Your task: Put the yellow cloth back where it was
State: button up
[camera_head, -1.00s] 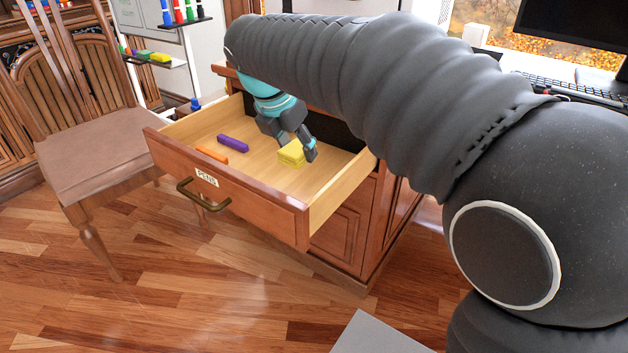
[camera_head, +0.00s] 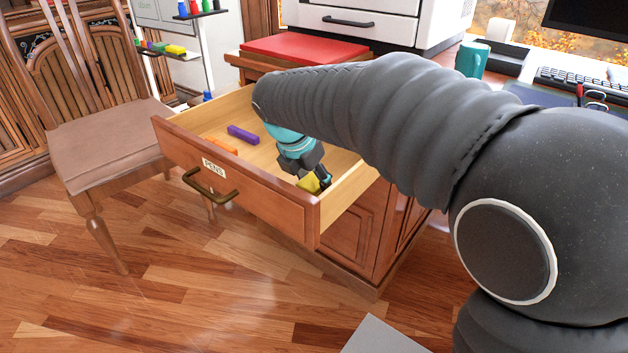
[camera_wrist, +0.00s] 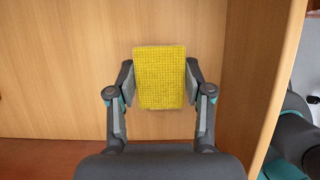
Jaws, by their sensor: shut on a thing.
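The yellow cloth (camera_wrist: 160,77) is a folded block with a fine grid texture, held between both fingers of my gripper (camera_wrist: 160,92) in the wrist view. In the head view my gripper (camera_head: 318,180) points down inside the open drawer (camera_head: 255,197), near its front right corner, and the cloth (camera_head: 309,184) shows partly behind the fingers. Wooden drawer floor lies behind the cloth in the wrist view. I cannot tell whether the cloth touches the floor.
A purple block (camera_head: 243,134) and an orange block (camera_head: 220,145) lie in the drawer's left part. The drawer front bears a PENS label (camera_head: 213,168) and a brass handle (camera_head: 207,190). A chair (camera_head: 105,140) stands left. A whiteboard stand (camera_head: 172,50) holds markers and blocks on shelves.

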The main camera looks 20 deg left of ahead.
jog(key=shift+f, duration=0.15)
jog(key=o, duration=1.1)
jog(key=p+v, duration=0.2)
jog(key=v, duration=1)
